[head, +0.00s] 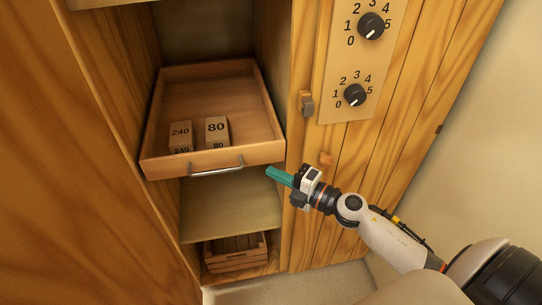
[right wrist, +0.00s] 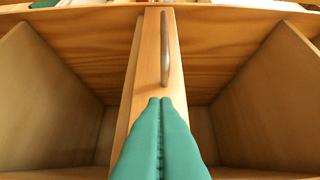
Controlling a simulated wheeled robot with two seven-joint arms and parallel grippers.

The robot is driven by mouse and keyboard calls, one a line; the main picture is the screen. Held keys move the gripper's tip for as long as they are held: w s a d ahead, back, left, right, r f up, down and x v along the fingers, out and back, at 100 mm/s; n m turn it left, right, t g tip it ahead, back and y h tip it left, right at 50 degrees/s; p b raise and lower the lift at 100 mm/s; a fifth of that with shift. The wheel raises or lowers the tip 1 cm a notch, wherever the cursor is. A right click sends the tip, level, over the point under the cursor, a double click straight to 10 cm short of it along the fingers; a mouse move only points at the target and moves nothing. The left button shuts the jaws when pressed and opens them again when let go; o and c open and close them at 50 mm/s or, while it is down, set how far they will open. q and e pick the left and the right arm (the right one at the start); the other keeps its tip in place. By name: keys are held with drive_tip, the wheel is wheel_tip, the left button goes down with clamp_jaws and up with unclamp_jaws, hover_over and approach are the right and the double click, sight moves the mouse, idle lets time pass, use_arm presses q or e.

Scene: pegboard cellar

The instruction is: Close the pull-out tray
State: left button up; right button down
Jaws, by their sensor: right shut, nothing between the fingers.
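The pull-out tray (head: 222,85) is a wooden drawer in the cabinet and sticks out toward me. Its front carries a metal bar handle (head: 217,170), which also shows in the right wrist view (right wrist: 165,48). Two blocks marked 240 (head: 180,134) and 80 (head: 216,130) sit inside it. My right gripper (head: 268,170), with teal fingers, is shut and empty just right of the handle in the head view. In the right wrist view its fingertips (right wrist: 160,100) point at the tray front, close to the handle; I cannot tell whether they touch. My left gripper is not in view.
Below the tray is a bare shelf (head: 232,205), and a slatted wooden crate (head: 235,250) stands at the bottom. To the right, a panel has two numbered knobs (head: 371,26) and (head: 355,95), with a small latch (head: 307,104) beside it. A wooden door (head: 75,150) stands at left.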

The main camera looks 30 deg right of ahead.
sight(275, 153)
drive_tip(key=w, duration=0.3)
drive_tip(key=shift+w+d, duration=0.25)
drive_tip(key=shift+w, duration=0.05)
drive_tip(key=shift+w+d, duration=0.1)
drive_tip(key=shift+w, duration=0.3)
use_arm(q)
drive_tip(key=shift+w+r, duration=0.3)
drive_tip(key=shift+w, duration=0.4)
use_arm(e)
drive_tip(key=w, duration=0.2)
drive_tip(key=w+d, duration=0.1)
drive_tip(key=w, duration=0.1)
drive_tip(key=shift+w+d, duration=0.2)
drive_tip(key=shift+w, duration=0.2)
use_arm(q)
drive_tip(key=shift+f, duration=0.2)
use_arm(e)
drive_tip(key=shift+s, duration=0.1)
